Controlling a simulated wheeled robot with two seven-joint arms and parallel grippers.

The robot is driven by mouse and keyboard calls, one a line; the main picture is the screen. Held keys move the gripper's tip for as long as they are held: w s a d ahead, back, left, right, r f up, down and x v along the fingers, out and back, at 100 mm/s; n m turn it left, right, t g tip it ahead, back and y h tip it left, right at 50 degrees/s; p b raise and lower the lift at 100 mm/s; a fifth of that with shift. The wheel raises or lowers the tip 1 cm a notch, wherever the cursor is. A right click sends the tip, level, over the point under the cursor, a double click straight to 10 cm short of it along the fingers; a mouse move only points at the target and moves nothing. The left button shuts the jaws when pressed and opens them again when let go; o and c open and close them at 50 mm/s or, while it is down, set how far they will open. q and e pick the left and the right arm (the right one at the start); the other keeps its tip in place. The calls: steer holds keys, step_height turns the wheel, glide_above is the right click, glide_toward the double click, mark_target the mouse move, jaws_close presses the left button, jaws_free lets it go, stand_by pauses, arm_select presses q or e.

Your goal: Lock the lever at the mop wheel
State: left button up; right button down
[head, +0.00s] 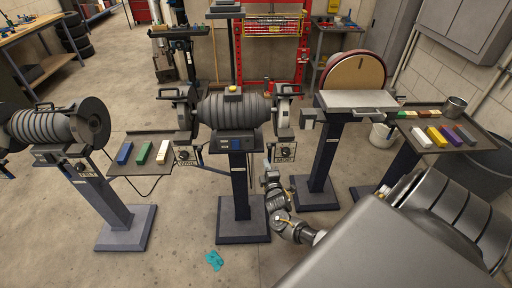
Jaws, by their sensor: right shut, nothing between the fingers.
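The middle grinder (234,108) stands on a pedestal with a sign reading MOP (285,160) hanging below its right end. The mop wheel end (283,105) sits above this sign, inside a dark guard. A round dark knob or lever hub shows by the sign, but the lever itself is too small to tell apart. My right gripper (269,170) is shut and empty, just left of and below the MOP sign, beside the pedestal. I cannot tell whether it touches anything. My left gripper is not in view.
A second grinder (62,128) stands at the left, and a disc sander (354,80) at the right. A teal rag (214,260) lies on the floor. The floor at front left is clear.

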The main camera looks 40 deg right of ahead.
steer(key=s+a, duration=0.7)
steer(key=a, duration=0.1)
steer(key=shift+s+a+b, duration=0.35)
steer(key=shift+b, duration=0.05)
stand_by(0.6)
